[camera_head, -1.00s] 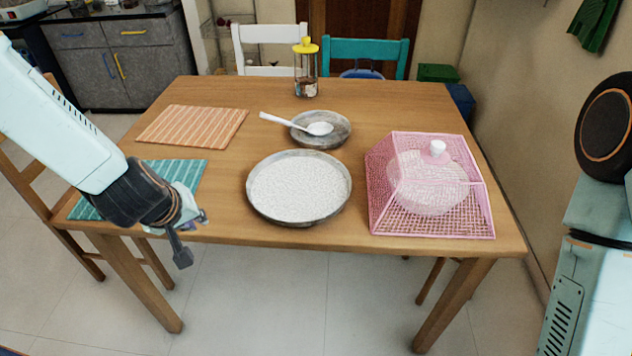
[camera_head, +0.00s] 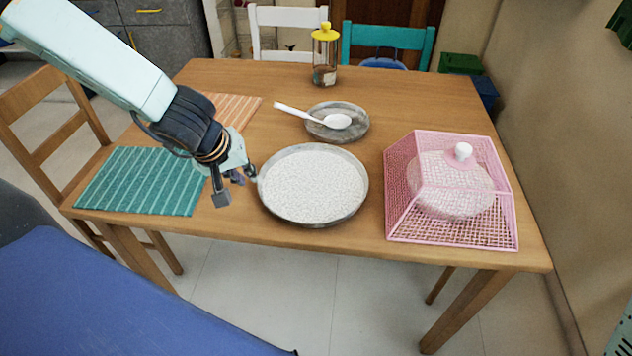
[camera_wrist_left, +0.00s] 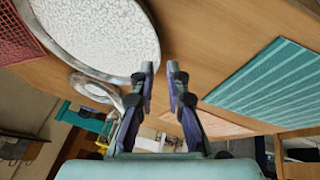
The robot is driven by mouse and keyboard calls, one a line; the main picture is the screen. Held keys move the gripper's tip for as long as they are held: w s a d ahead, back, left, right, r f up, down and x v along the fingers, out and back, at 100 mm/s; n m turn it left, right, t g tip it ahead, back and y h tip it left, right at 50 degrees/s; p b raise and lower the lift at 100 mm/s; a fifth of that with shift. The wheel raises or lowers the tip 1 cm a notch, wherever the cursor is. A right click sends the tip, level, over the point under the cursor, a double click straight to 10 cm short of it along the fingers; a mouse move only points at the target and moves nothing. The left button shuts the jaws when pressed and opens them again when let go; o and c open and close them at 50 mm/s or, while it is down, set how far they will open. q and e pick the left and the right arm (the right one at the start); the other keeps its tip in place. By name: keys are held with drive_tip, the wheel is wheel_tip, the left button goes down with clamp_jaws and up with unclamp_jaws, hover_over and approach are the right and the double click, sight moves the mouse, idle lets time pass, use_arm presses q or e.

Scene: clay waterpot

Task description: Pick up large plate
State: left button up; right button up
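The large plate (camera_head: 318,221) is a round grey dish full of white grains. It sits near the front middle of the wooden table. My left gripper (camera_head: 236,184) is just left of its rim, with the fingers pointing down and apart. In the left wrist view the plate's rim (camera_wrist_left: 68,58) lies to the left of the two fingertips (camera_wrist_left: 160,68), close to the left one. The gap between the fingers is empty; I cannot tell whether a finger touches the rim. My right gripper is not in view.
A smaller plate (camera_head: 352,138) with a white spoon (camera_head: 337,121) stands behind. A pink mesh cover (camera_head: 400,225) over a pot (camera_head: 450,185) stands right. A yellow-lidded jar (camera_head: 325,60) is at the back. Teal (camera_head: 130,180) and orange (camera_head: 240,108) mats lie left.

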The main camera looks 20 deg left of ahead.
sight(259, 186)
use_arm(q)
drive_tip(key=shift+w+d+f+b, duration=0.15)
drive_tip(key=shift+f+b, duration=0.3)
drive_tip(key=shift+w+d+f+b, duration=0.1)
drive_tip(key=shift+f+b, duration=0.3)
drive_tip(key=shift+w+f, duration=0.15)
drive_tip(key=shift+f, duration=0.05)
drive_tip(key=shift+w+a+f+b, duration=0.25)
drive_tip(key=shift+f+b, duration=0.1)
drive_tip(key=shift+b, duration=0.05)
drive_tip(key=shift+w+f+b, duration=0.3)
drive_tip(key=shift+f+b, duration=0.25)
drive_tip(key=shift+b, duration=0.1)
drive_tip(key=b+x, duration=0.2)
drive_tip(key=x, duration=0.1)
drive_tip(key=shift+w+f+b, duration=0.1)
drive_tip(key=shift+w+b, duration=0.15)
drive_tip(key=shift+b, duration=0.05)
drive_tip(key=shift+s, duration=0.1)
clamp_jaws()
